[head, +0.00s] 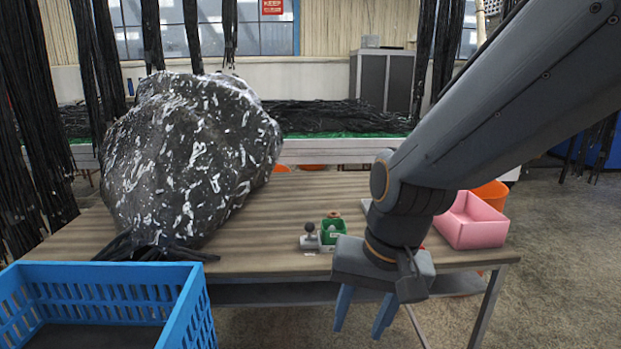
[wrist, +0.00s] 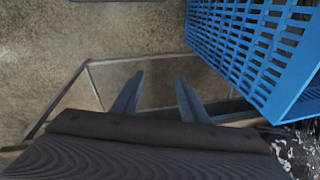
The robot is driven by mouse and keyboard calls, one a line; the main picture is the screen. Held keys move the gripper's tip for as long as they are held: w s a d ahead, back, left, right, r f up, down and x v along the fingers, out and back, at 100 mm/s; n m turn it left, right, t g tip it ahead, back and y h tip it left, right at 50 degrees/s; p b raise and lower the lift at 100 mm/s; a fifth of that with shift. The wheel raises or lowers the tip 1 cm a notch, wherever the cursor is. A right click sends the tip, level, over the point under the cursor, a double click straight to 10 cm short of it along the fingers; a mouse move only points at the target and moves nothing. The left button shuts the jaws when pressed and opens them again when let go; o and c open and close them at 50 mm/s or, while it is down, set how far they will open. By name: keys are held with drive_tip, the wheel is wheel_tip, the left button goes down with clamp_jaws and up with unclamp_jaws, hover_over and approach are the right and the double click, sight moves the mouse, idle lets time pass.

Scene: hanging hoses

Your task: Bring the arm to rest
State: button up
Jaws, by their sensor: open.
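My gripper (head: 360,318) hangs at the front edge of the wooden table, its two blue fingers pointing down. The fingers are apart with nothing between them. The wrist view also shows my gripper (wrist: 157,88) open and empty, with bare floor and a table frame beyond the fingertips. My arm reaches in from the upper right of the head view and bends down at the wrist.
A blue crate (head: 196,312) stands front left; it also shows in the wrist view (wrist: 250,45). A big speckled black bundle (head: 190,160) lies on the table (head: 268,215). A green box (head: 333,231) and pink bin (head: 472,222) sit near my arm. Black hoses (head: 105,60) hang behind.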

drive_tip(key=s+d+r+p, duration=0.2)
drive_tip(key=d+r+p, duration=0.2)
drive_tip(key=p, duration=0.3)
drive_tip(key=s+d+r+n+g+h+p, duration=0.1)
drive_tip(key=s+d+r+p, duration=0.1)
drive_tip(key=d+p, duration=0.5)
drive_tip(key=shift+s+d+r+n+g+h+p, duration=0.3)
drive_tip(key=shift+r+p, duration=0.15)
drive_tip(key=shift+r, duration=0.45)
